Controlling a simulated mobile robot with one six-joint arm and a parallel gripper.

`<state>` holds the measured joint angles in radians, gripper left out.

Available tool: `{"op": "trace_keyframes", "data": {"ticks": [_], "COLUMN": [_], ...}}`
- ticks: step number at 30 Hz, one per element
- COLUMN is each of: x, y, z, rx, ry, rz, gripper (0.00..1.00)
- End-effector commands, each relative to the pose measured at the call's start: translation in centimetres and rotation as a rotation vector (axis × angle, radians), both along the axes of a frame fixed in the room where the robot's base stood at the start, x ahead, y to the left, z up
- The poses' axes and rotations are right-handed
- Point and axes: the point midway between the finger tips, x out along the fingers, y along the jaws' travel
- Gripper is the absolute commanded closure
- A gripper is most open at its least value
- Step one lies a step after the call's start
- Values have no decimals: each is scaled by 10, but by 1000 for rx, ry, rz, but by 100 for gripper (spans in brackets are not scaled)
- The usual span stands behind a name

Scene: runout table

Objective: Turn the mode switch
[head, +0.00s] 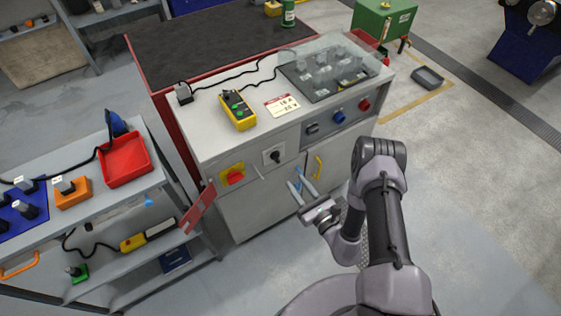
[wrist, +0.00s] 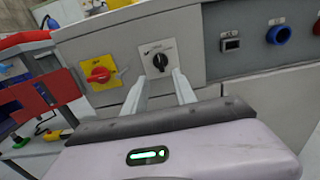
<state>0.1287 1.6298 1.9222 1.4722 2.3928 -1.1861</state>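The mode switch (head: 274,156) is a black rotary knob on a pale square plate on the front of the grey cabinet. In the wrist view the knob (wrist: 160,61) shows beyond my fingertips, with its pointer tilted slightly left of upright. My gripper (head: 294,181) is in front of the cabinet, below and right of the switch in the head view. In the wrist view my gripper (wrist: 162,82) has its two fingers apart with nothing between them. A gap seems to remain between the fingertips and the knob.
A red rotary switch (wrist: 99,75) on a yellow plate sits left of the mode switch. A black socket (head: 312,129), a blue socket (head: 338,117) and a red one (head: 364,104) are to the right. A red hinged panel (head: 199,208) juts out at the left. A yellow handle (head: 318,166) is below.

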Motion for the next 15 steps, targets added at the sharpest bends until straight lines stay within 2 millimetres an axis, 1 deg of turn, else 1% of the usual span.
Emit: {"op": "trace_keyframes", "data": {"ticks": [1, 6, 10, 15], "x": [12, 51, 71, 82], "y": [11, 36, 49, 57], "z": [-3, -3, -1, 0], "rx": [-1, 0, 1, 2], "ry": [-6, -5, -4, 0], "rz": [6, 5, 4, 3], "gripper": [67, 67, 67, 67]}}
